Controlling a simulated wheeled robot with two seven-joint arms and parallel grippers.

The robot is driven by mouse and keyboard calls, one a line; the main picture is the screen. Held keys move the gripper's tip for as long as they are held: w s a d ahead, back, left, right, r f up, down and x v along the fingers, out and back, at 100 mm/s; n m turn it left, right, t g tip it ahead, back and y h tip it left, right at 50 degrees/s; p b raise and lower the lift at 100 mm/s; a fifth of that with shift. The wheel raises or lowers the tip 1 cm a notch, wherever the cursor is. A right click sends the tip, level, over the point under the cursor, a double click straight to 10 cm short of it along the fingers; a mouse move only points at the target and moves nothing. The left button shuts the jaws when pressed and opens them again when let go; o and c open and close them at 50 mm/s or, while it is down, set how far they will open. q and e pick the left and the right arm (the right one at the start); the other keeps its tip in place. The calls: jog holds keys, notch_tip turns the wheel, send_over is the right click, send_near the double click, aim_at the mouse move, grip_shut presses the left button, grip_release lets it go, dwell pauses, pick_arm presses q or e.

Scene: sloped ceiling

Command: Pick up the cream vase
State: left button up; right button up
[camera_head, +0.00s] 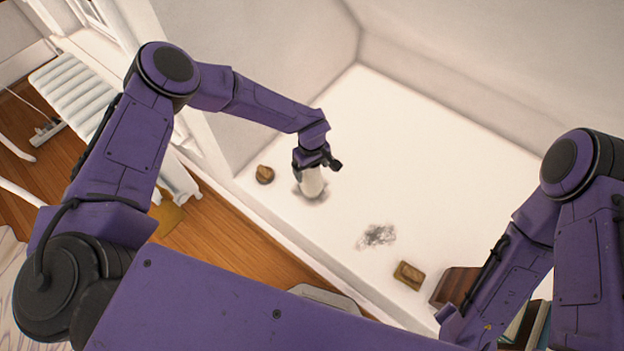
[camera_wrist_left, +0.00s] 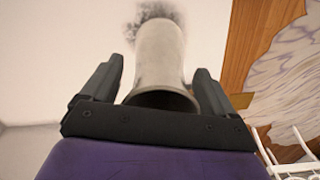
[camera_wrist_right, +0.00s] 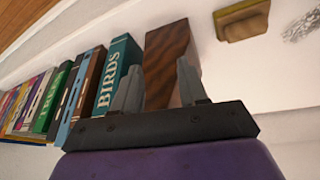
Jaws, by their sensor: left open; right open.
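The cream vase (camera_head: 312,182) stands on the white surface, partly hidden under my left gripper (camera_head: 312,162). In the left wrist view the vase (camera_wrist_left: 160,58) lies between the two open fingers of my left gripper (camera_wrist_left: 160,85), with its flared rim close to the gripper's base. A gap shows between the vase and each finger. My right gripper (camera_wrist_right: 160,90) is open and empty in the right wrist view, near a row of books and a wooden block. In the head view the right gripper is hidden at the lower right.
A round brown object (camera_head: 264,174) sits left of the vase. A grey patch (camera_head: 377,236) and a small brown block (camera_head: 408,275) are to its right. A dark wooden block (camera_head: 455,287) and books (camera_wrist_right: 118,75) are near my right arm. White walls bound the surface behind.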

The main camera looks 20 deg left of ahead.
pick_arm(q)
jog(key=shift+w, duration=0.1)
grip_shut()
